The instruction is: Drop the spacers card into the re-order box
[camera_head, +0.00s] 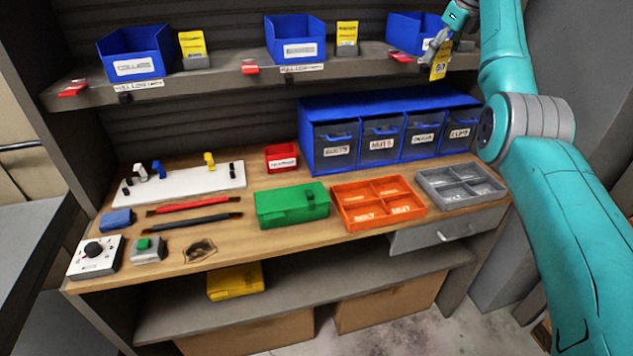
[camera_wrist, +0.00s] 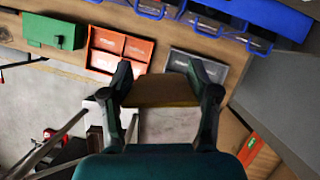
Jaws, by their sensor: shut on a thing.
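My gripper (camera_head: 438,45) is at the upper right, in front of the right end of the upper shelf. It is shut on a yellow card (camera_head: 440,67), taken as the spacers card; its print is too small to read. The card hangs below the fingers. In the wrist view the card (camera_wrist: 162,91) spans between the two fingers of my gripper (camera_wrist: 160,76), seen nearly edge-on. The small red box (camera_head: 281,159) with a white label, likely the re-order box, stands on the bench left of the blue drawer unit. It is apart from my gripper and not seen in the wrist view.
Blue bins (camera_head: 295,38) and other yellow cards (camera_head: 192,46) stand on the upper shelf (camera_head: 225,77). Below are the blue drawer unit (camera_head: 315,110), green case (camera_head: 285,208), orange tray (camera_head: 379,205) and grey tray (camera_head: 460,186). Bench space around the red box's front is clear.

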